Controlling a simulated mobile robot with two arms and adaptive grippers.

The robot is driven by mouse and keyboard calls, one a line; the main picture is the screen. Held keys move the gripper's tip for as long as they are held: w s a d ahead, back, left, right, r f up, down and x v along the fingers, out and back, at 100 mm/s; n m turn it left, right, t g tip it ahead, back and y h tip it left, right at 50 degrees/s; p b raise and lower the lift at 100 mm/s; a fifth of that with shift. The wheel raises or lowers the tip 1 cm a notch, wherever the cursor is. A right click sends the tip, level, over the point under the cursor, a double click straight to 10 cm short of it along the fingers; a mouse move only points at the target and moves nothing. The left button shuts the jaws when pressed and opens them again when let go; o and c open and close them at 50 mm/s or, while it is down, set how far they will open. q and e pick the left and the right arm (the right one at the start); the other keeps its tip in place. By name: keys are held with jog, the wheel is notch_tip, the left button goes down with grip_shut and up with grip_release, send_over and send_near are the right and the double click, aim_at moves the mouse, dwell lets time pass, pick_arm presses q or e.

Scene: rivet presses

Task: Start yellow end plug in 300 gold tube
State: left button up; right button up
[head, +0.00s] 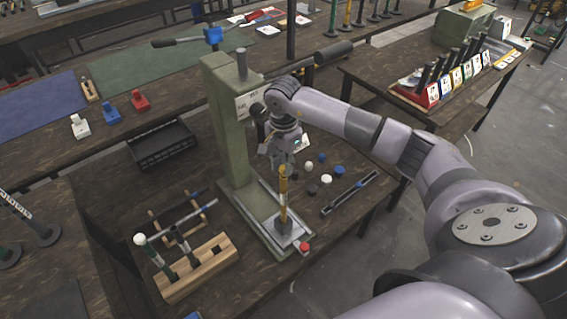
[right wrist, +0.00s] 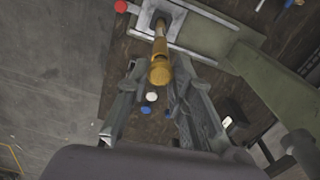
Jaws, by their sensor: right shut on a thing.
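The gold tube (head: 283,205) stands upright in the holder on the base plate (head: 262,208) of the green press (head: 226,130). My right gripper (head: 284,164) is above it, pointing down at the tube's top. In the right wrist view the yellow end plug (right wrist: 160,72) shows at the near end of the tube (right wrist: 160,46), between the fingers of my right gripper (right wrist: 158,68), which is shut on it. The plug looks in line with the tube; how deep it sits I cannot tell. My left gripper is out of view.
Several loose white, blue and dark plugs (head: 326,178) lie right of the press, beside a dark rail (head: 350,192). A red button (head: 304,247) sits at the press front. A wooden rack (head: 205,270) with tubes stands front left, a black tray (head: 160,146) behind it.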

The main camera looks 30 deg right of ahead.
aim_at(283, 167)
jog(key=shift+f+b, duration=0.45)
jog(key=shift+f, duration=0.2)
jog(key=o, duration=0.8)
jog(key=shift+o, duration=0.2)
notch_tip(283, 167, up, 8)
jog(key=shift+f, duration=0.25)
dwell(0.3)
